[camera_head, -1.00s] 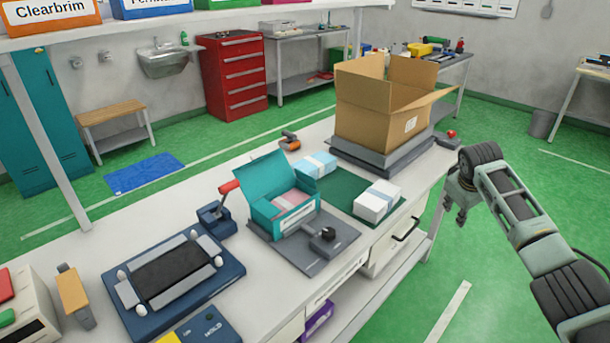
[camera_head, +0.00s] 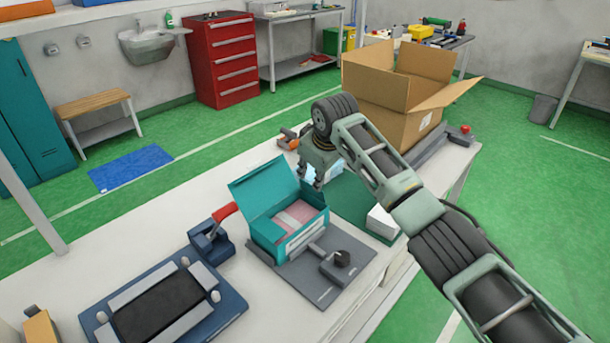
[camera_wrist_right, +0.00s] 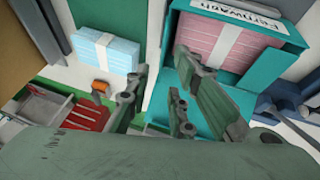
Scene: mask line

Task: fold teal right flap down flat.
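The teal box (camera_head: 268,240) stands on a grey plate with its large lid (camera_head: 262,190) raised at the back. A pink stack (camera_head: 298,213) lies inside; it also shows in the right wrist view (camera_wrist_right: 215,42). The teal right flap (camera_head: 312,196) is at the box's right side; in the right wrist view it (camera_wrist_right: 161,97) appears to stick outward, partly behind my fingers. My right gripper (camera_head: 312,177) hangs just beyond the flap's side, fingers downward. In the right wrist view its fingers (camera_wrist_right: 155,103) are apart with nothing between them. I cannot tell whether they touch the flap. My left gripper is not in view.
A light blue stack (camera_wrist_right: 105,50) lies beside the box on a green mat (camera_head: 350,200). A white stack (camera_head: 382,222) is at the mat's right. An open cardboard carton (camera_head: 395,90) stands behind my right arm. A dark blue fixture (camera_head: 165,305) lies left on the bench.

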